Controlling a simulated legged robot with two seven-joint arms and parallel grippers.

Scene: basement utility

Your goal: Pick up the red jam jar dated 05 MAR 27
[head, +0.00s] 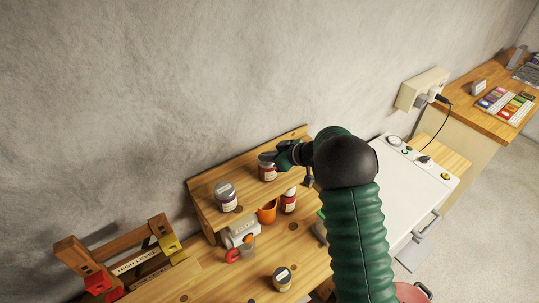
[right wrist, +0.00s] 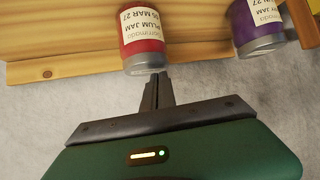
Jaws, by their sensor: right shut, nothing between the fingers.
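A red jam jar with a grey lid (head: 267,172) stands on the raised wooden shelf. In the right wrist view the red jar (right wrist: 142,35) appears upside down; its label reads PLUM JAM and a MAR 27 date, whose day digits are hard to read. My right gripper (head: 282,156) is shut and empty, its fingertips (right wrist: 155,82) close to the lid; I cannot tell whether they touch. A purple jar (head: 226,196) stands on the same shelf and also shows in the right wrist view (right wrist: 258,25). Another red jar (head: 289,200) stands lower. My left gripper is out of view.
A wooden rack (head: 130,263) is left. A white appliance (head: 385,185) stands right. The wall is close behind.

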